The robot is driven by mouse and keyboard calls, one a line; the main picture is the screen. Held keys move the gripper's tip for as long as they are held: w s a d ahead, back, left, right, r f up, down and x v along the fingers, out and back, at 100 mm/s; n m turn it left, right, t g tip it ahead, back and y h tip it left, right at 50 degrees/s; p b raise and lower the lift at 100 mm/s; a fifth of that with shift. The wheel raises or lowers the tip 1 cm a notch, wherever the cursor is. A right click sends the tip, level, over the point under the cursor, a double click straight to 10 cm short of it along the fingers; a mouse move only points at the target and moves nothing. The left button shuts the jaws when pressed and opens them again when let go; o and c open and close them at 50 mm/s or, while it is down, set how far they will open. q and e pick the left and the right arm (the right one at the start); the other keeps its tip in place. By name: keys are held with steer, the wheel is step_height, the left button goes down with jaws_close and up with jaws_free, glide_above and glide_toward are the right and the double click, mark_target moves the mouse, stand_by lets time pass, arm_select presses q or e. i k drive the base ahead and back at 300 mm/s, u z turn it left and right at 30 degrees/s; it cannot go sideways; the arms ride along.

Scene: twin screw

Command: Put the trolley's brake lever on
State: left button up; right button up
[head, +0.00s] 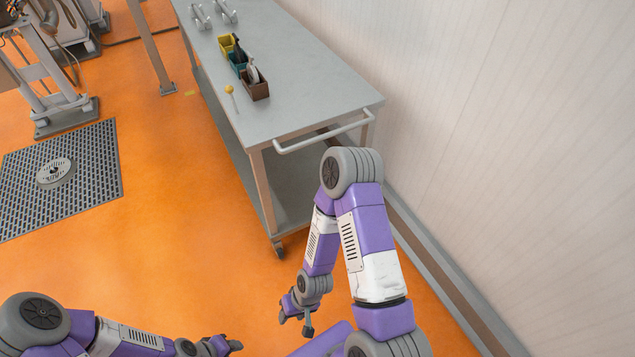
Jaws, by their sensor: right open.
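The trolley (310,75) is a long grey metal table on legs with castors, standing along the wall. A small lever with a yellow ball knob (229,89) stands at the left edge of its top, tilted a little; it looks like the brake lever. My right gripper (296,324) is open and empty, low over the floor in front of the trolley, well apart from the lever. My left gripper (232,346) is at the bottom edge of the view, over the floor, far from the lever. Its jaws are too small to read.
Yellow, teal and brown bins (256,88) stand on the trolley beside the lever. Metal parts (213,14) lie at its far end. A push handle (325,134) juts from the near end. A pale wall (500,120) bounds the right.

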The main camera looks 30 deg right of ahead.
mark_target(229, 89)
steer(key=u, duration=0.75)
steer(key=i, duration=1.55)
steer(key=z, duration=0.65)
steer(key=i, duration=0.95)
steer(key=z, duration=0.95)
